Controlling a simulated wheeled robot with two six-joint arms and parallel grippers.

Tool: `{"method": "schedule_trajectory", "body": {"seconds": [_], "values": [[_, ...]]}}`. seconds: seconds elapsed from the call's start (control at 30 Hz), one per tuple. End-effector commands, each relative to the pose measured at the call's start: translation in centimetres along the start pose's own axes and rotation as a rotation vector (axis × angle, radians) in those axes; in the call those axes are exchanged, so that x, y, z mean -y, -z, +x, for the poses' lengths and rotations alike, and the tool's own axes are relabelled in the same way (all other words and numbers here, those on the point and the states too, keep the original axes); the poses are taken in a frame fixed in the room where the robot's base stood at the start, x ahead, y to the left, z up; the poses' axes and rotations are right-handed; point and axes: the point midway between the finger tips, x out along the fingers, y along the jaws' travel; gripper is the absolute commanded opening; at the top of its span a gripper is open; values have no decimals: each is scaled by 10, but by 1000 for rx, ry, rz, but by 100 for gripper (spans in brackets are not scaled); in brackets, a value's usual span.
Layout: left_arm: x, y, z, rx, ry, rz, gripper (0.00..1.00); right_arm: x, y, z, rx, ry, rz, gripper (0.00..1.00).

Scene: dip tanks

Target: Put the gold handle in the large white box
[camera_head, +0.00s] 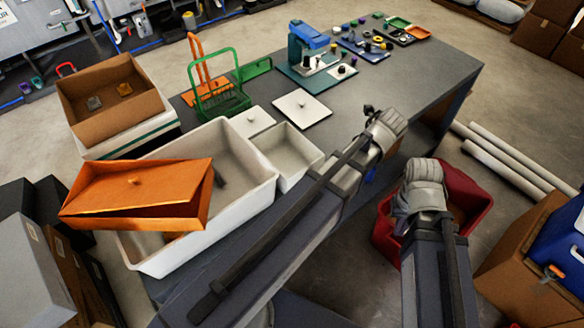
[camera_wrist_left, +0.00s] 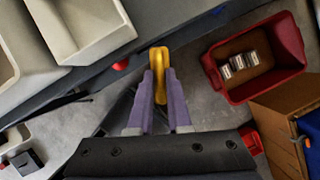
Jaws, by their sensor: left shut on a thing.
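The gold handle (camera_wrist_left: 161,72) is a short yellow bar gripped between the purple fingertips of my left gripper (camera_wrist_left: 158,90), which is shut on it. It hangs clear of the table, over the floor beside the table edge. In the head view the left arm crosses the middle, and the handle is hidden. The large white box (camera_head: 262,190) stands on the table to the left of that arm, with an orange box (camera_head: 180,212) tilted across its left end. My right gripper (camera_head: 408,205) points down by the red bin; its fingers are mostly hidden.
A smaller white tank (camera_head: 312,160) adjoins the large box. A green basket (camera_head: 219,99), an orange rack and a blue device (camera_head: 307,45) stand farther back. The red bin (camera_head: 476,222) on the floor holds metal cylinders (camera_wrist_left: 238,63). White pipes (camera_head: 510,165) lie right. Some table space is clear.

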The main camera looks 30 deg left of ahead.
Motion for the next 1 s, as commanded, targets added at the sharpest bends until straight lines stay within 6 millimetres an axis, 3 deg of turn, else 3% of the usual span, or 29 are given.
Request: {"method": "schedule_trajectory", "body": {"seconds": [0.73, 0.8, 1.0], "values": [[0, 26, 64, 0, 0, 0, 0, 6, 4, 68, 0, -2, -7, 0], [-6, 10, 51, 1, -7, -18, 0, 5, 3, 51, 0, -1, -6, 0], [-25, -20, 43, 0, -26, -64, 0, 3, 2, 32, 0, -1, -4, 0]]}}
